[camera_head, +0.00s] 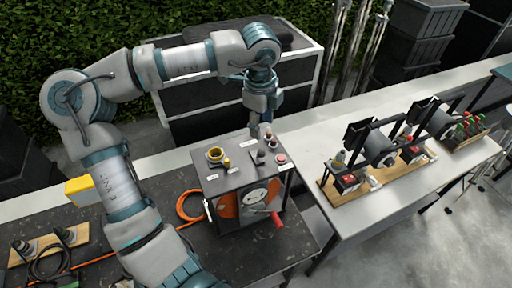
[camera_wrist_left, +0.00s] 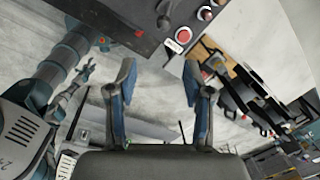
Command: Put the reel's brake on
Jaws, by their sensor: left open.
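The reel box (camera_head: 235,172) stands on the dark bench, with an orange reel and a red-handled crank (camera_head: 277,220) on its front. Its grey top carries a yellow ring (camera_head: 215,154), small labels, a dark lever (camera_head: 259,157) and a red button (camera_head: 281,158). Which control is the brake, I cannot tell. The red button also shows in the left wrist view (camera_wrist_left: 184,35), beside a dark knob (camera_wrist_left: 205,14). My left gripper (camera_head: 258,128) hangs over the back of the box top; in the wrist view its fingers (camera_wrist_left: 158,82) are apart with nothing between them.
An orange cable (camera_head: 188,206) lies left of the box, near a yellow block (camera_head: 83,190). A dark cart (camera_head: 210,105) stands behind.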

